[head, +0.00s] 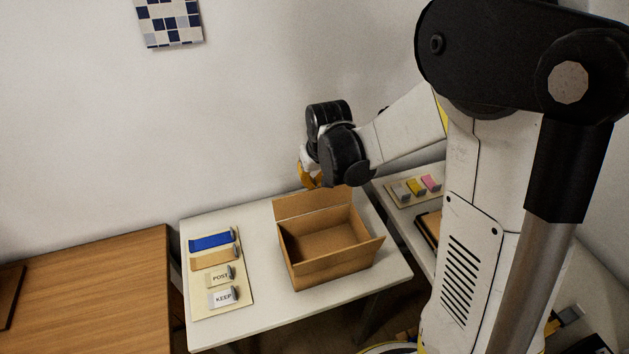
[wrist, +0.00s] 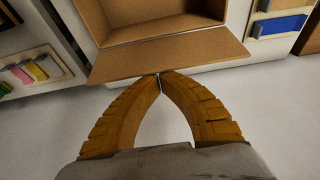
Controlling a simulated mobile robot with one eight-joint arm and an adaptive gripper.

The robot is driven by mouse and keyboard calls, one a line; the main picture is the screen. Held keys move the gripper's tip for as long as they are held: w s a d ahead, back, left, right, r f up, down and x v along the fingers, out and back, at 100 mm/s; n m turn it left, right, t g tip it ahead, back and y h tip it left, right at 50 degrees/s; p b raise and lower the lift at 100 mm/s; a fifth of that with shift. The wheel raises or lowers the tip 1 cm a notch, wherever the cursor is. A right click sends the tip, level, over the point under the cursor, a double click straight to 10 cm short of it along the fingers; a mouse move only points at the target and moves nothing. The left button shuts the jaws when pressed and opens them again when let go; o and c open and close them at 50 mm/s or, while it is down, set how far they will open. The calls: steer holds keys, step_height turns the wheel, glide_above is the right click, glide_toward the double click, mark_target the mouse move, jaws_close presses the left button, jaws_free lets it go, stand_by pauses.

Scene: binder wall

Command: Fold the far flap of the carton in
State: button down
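The open brown carton (head: 294,270) stands on the white table. Its far flap (head: 306,203) rises from the back edge, on the wall side, leaning outward rather than lying over the opening. In the wrist view the far flap (wrist: 165,60) is a wide brown panel just beyond my fingertips, with the carton (wrist: 150,30) open behind it. My gripper (wrist: 160,77) has its two orange fingers brought together at the tips, with nothing visible between them. In the head view my gripper (head: 311,180) is above and behind the flap; I cannot tell whether it touches.
A board (head: 207,310) with blue, tan, POST and KEEP labels lies left of the carton. A wooden table (head: 100,290) is further left. At right, a small board (head: 408,200) holds grey, yellow and pink pieces. The wall (head: 230,110) is close behind the table.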

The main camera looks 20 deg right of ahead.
mark_target(317, 191)
steer(key=shift+s, duration=0.2)
steer(key=shift+s+r+t+b, duration=0.1)
steer(key=shift+s+t+b, duration=0.6)
steer(key=shift+s+t, duration=0.8)
steer(key=shift+t, duration=0.2)
steer(key=s+f+b, duration=0.5)
steer(key=s, duration=0.2)
steer(key=shift+s+f, duration=0.15)
steer(key=shift+s, duration=0.25)
steer(key=shift+f, duration=0.1)
steer(key=shift+w+b, duration=0.1)
steer(key=shift+b, duration=0.25)
